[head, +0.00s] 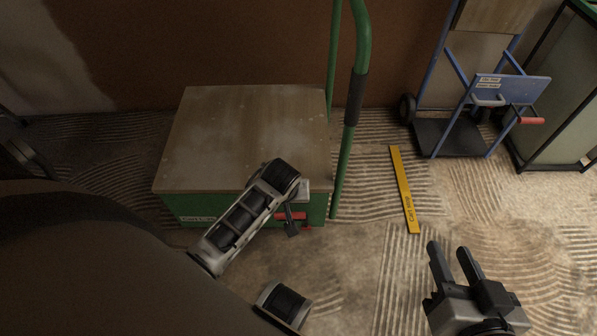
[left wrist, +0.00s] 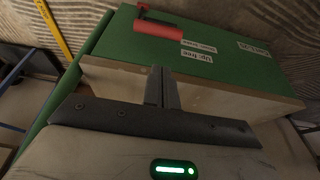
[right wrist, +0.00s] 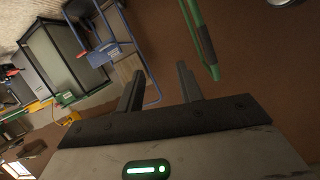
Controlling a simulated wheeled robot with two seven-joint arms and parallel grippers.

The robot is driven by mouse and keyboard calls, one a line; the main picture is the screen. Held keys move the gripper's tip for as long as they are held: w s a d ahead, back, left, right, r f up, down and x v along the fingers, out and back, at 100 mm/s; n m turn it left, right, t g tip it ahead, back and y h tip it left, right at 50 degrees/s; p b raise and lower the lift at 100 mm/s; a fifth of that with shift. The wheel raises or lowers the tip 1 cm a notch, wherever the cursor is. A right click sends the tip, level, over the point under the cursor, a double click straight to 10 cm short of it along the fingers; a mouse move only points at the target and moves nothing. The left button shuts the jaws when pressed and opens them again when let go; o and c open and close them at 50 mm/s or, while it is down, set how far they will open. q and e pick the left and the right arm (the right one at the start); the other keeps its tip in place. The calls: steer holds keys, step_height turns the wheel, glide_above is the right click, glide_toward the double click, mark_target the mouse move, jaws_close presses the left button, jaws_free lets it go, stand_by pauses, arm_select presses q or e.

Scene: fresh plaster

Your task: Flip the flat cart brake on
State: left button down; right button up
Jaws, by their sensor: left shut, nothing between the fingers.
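The flat cart has a wooden deck (head: 255,120), a green side (head: 317,208) and a green handle with a dark grip. Its red brake lever (head: 291,215) is on the near side, partly behind my left gripper (head: 291,230). In the left wrist view the red lever (left wrist: 158,30) stands out from the green side, near white labels, one reading "Up: free". My left fingers (left wrist: 162,75) are shut and empty, in front of the deck edge and a little apart from the lever in that picture. Contact cannot be told. My right gripper (head: 452,252) is open and empty over the floor.
A yellow floor strip (head: 404,190) lies right of the cart. A blue hand truck (head: 512,88) with its own red lever (head: 530,121) stands at the back right, beside a glass-sided frame (head: 570,125).

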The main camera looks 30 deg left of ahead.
arm_select(q)
steer(key=shift+s+r, duration=0.1)
arm_select(e)
steer(key=shift+s+r, duration=0.1)
steer(key=shift+s, duration=0.05)
